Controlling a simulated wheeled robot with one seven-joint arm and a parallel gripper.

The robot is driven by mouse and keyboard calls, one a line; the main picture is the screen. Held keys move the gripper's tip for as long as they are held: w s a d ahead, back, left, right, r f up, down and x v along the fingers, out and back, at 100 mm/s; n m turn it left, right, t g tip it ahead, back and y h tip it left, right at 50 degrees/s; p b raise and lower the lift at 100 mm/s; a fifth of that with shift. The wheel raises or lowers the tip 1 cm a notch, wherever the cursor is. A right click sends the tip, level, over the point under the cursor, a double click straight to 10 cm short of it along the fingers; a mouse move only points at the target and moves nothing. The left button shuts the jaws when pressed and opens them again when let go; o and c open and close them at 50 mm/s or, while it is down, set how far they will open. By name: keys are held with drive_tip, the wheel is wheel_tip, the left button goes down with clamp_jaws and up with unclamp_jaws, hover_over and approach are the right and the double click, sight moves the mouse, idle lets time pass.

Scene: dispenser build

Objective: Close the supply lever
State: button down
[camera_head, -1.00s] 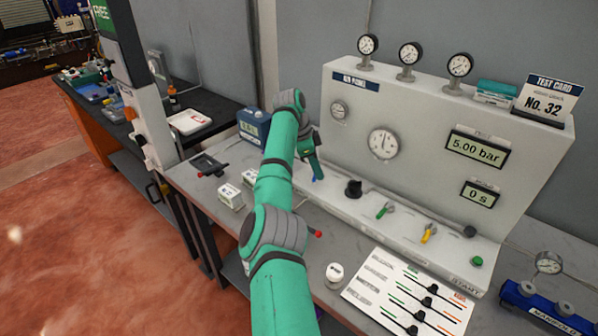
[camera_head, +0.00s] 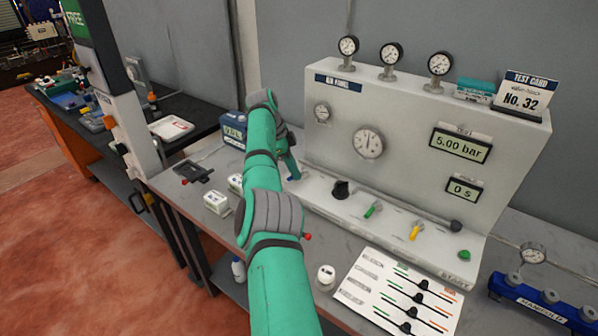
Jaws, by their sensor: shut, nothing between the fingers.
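The grey air panel (camera_head: 400,115) stands on the bench at the right of centre. Its sloped front ledge bears a black knob (camera_head: 341,189), a green lever (camera_head: 373,210), a yellow lever (camera_head: 416,230) and a black-ended part (camera_head: 455,226). I cannot read which of these is the supply lever. My gripper (camera_head: 291,174) is shut and empty, pointing down at the ledge's left end, left of the black knob. A small blue part shows at its tip. Contact cannot be told, and my arm hides part of that end.
A card with several sliders (camera_head: 398,297) and a white round container (camera_head: 326,277) lie in front of the panel. White boxes (camera_head: 216,202) lie left of my arm. A blue manifold (camera_head: 540,301) stands at the right. Gauges line the panel's top.

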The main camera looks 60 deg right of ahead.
drive_tip(key=shift+w+a, duration=0.3)
drive_tip(key=shift+w, duration=0.15)
drive_tip(key=shift+f, duration=0.1)
